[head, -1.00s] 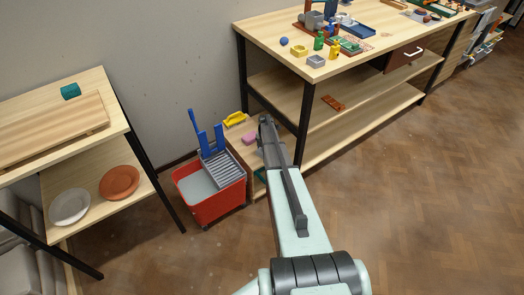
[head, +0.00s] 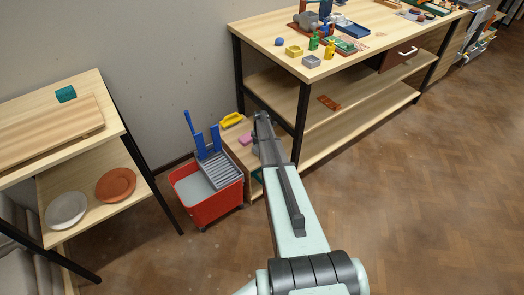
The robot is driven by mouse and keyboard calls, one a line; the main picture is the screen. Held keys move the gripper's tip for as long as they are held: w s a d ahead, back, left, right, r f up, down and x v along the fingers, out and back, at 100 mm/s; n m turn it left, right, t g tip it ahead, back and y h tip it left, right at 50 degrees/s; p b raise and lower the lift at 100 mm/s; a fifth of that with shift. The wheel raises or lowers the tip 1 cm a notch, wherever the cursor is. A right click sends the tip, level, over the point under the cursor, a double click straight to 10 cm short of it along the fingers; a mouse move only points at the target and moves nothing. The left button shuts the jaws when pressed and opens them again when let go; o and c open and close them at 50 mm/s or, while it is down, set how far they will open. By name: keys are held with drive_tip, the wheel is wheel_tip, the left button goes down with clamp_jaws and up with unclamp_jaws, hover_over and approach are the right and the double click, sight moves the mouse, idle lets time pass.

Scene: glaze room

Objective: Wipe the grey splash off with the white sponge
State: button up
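My arm reaches away from the camera, and my gripper (head: 262,120) is at its far end, in front of a low wooden stand (head: 231,141) beside the workbench. The fingers are too small and too hidden by the arm to tell if they are open or shut. On the stand lie a pink block (head: 245,139) and a yellow brush-like thing (head: 232,119). I cannot make out a white sponge or a grey splash; the arm hides part of the stand and workbench.
A red mop bucket (head: 215,206) with a grey wringer and blue handles stands left of the stand. A workbench (head: 276,50) with small items is at the back. At left, a shelved table (head: 88,84) holds a teal block (head: 66,94) and two plates. The floor at right is clear.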

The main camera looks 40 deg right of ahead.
drive_tip(key=shift+r, duration=2.75)
drive_tip(key=shift+a+r, duration=0.25)
drive_tip(key=shift+r, duration=0.05)
drive_tip(key=a+r+m, duration=1)
drive_tip(key=a+r, duration=1.1)
drive_tip(key=s+a+r+m, duration=0.5)
drive_tip(key=a+r, duration=0.4)
drive_tip(key=s+a+r+m, duration=0.5)
drive_tip(key=a+r, duration=0.3)
drive_tip(key=a, duration=0.2)
drive_tip(key=shift+r+m, duration=0.3)
drive_tip(key=shift+r, duration=0.05)
